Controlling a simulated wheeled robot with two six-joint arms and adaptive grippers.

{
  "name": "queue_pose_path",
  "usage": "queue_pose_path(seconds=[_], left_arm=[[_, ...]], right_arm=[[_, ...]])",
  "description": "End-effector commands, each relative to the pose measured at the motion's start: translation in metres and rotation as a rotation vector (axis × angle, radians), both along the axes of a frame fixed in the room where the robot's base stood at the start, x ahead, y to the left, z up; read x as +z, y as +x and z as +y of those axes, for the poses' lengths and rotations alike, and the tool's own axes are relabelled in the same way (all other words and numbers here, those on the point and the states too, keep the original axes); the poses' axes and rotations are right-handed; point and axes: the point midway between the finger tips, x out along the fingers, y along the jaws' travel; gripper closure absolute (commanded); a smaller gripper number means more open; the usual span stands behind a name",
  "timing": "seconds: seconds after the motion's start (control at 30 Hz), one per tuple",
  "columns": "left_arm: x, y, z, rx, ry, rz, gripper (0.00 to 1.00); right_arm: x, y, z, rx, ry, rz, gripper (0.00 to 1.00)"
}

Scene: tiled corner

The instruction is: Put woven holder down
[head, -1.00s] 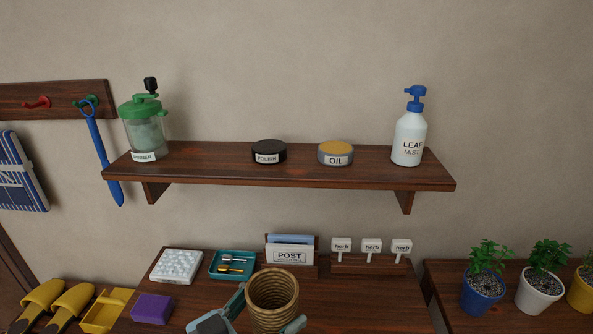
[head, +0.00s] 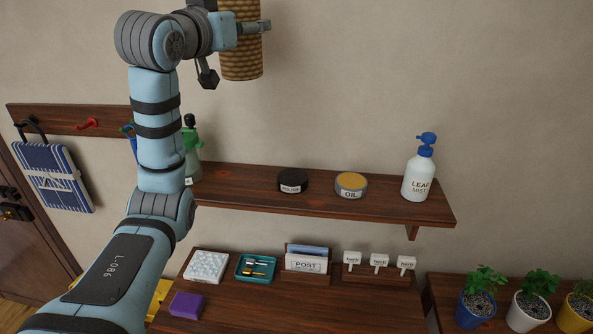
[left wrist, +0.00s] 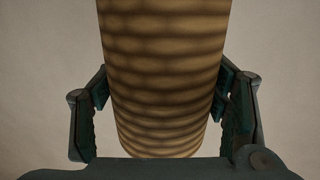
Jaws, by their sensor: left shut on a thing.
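The woven holder (head: 240,55) is a tan, wicker-textured cylinder at the top of the head view, upright, with its top cut off by the picture edge. My left gripper (head: 255,27) is shut on it and holds it in the air, well above the wall shelf (head: 330,197). In the left wrist view the woven holder (left wrist: 163,80) fills the middle, between the two dark fingers of my left gripper (left wrist: 163,100). My right gripper is not in view.
On the shelf stand a black polish tin (head: 292,181), an oil tin (head: 351,185) and a leaf mist bottle (head: 420,170). The lower table (head: 300,310) has bare room in front.

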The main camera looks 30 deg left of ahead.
Motion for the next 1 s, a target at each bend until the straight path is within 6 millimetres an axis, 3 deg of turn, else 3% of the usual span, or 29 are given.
queue_pose_path(seconds=[0.1,0.27,0.43,0.7,1.0], left_arm=[[-0.031,0.010,0.023,0.066,0.002,0.010,0.61],[-0.062,0.013,0.038,0.114,0.003,0.007,0.61],[-0.105,0.013,0.040,0.123,0.002,0.014,0.61],[-0.205,0.012,0.039,0.120,0.000,0.013,0.61],[-0.258,0.012,0.039,0.120,-0.002,0.011,0.61]], right_arm=[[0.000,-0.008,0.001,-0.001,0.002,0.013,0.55],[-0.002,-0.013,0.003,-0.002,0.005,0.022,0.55],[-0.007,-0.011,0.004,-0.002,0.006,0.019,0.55],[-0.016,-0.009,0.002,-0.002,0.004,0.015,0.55],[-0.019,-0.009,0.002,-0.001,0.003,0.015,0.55]])
